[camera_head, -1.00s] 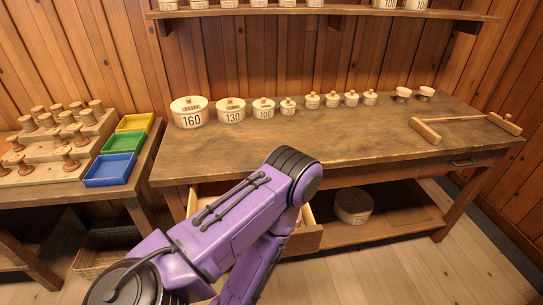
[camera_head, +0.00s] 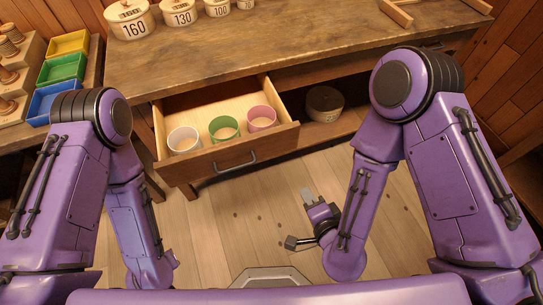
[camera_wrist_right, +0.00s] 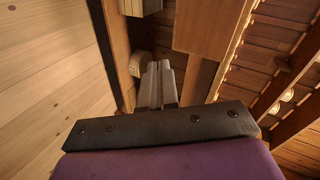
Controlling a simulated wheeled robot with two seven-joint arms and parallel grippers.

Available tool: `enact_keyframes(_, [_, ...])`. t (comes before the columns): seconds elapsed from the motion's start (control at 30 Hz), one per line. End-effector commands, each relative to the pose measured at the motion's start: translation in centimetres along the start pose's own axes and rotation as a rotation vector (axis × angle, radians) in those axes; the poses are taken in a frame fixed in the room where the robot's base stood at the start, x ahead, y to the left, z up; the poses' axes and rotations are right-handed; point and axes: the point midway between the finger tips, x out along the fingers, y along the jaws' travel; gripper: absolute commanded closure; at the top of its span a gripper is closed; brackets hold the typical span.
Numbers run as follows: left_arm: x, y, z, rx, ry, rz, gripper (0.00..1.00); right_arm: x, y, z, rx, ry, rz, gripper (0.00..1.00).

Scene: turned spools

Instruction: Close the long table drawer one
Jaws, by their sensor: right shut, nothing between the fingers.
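The long table's drawer (camera_head: 182,172) stands open in the head view, pulled out toward me. Its dark bar handle (camera_head: 235,161) is on the front panel. My right gripper (camera_head: 306,194) is to the right of the drawer front and nearer me, apart from the handle. Its fingers (camera_wrist_right: 159,83) are together and empty in the right wrist view. My left arm (camera_head: 95,190) shows at the left, but its gripper fingers do not show.
The long table (camera_head: 215,62) carries lidded canisters (camera_head: 130,20) at the back left. A round box (camera_head: 324,103) stands on the lower shelf, right of the drawer. Coloured trays (camera_head: 62,68) sit on a side table at left. The floor before the drawer is clear.

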Motion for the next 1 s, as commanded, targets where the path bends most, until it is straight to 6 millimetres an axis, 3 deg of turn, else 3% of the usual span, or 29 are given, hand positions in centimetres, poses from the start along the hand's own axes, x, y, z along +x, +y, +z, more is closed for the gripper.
enact_keyframes(0.07, [0.6,0.1,0.2,0.0,0.0,0.0,0.68,0.0,-2.5,1.5,0.129,-0.026,-0.106,1.0])
enact_keyframes(0.13, [0.9,0.1,0.4,0.0,0.0,0.0,0.68,-0.1,-3.7,2.0,0.2,-0.037,-0.153,1.0])
enact_keyframes(0.33, [4.1,0.4,1.7,0.0,0.0,0.0,0.68,2.7,-3.9,2.2,0.226,-0.037,-0.172,1.0])
enact_keyframes(0.47, [4.4,0.4,1.8,0.0,0.0,0.0,0.68,5.2,-4.9,2.1,0.223,-0.037,-0.169,1.0])
enact_keyframes(0.7, [2.8,0.2,1.1,0.0,0.0,0.0,0.68,10.0,-6.3,2.1,0.218,-0.038,-0.165,1.0])
enact_keyframes(1.0, [2.1,0.2,0.9,0.0,0.0,0.0,0.68,13.0,-7.6,2.1,0.217,-0.039,-0.163,1.0])
